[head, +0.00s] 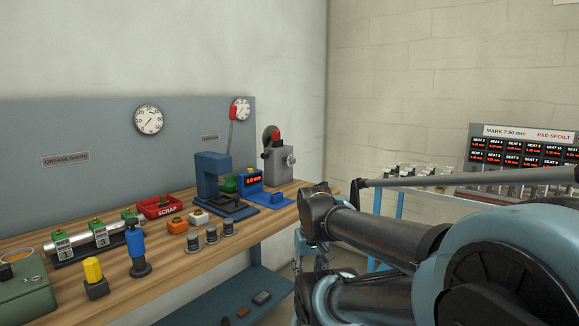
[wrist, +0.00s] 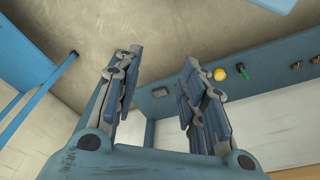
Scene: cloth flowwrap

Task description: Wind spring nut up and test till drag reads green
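My gripper (wrist: 160,68) is open, with nothing between its fingers in the wrist view. In the head view my arm hides most of it. The spring nut cannot be made out for certain in either view. No green drag reading shows; a small blue meter (head: 250,180) on the bench has a red readout that seems to read 6.0 mm. The display board (head: 520,134) at right says MARK 7.50 mm and PAD SPOILT, with several red seat readings. A yellow knob (wrist: 221,74) and a green part (wrist: 243,71) lie beyond my right finger, apart from it.
The wooden bench (head: 180,273) holds a blue press (head: 208,174), a grey machine with a red-knobbed lever (head: 278,164), a red SCRAP bin (head: 159,207), a yellow-topped block (head: 93,270) and a blue-topped tool (head: 136,245). A blue-framed stand (head: 399,204) is at right, partly behind my arm.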

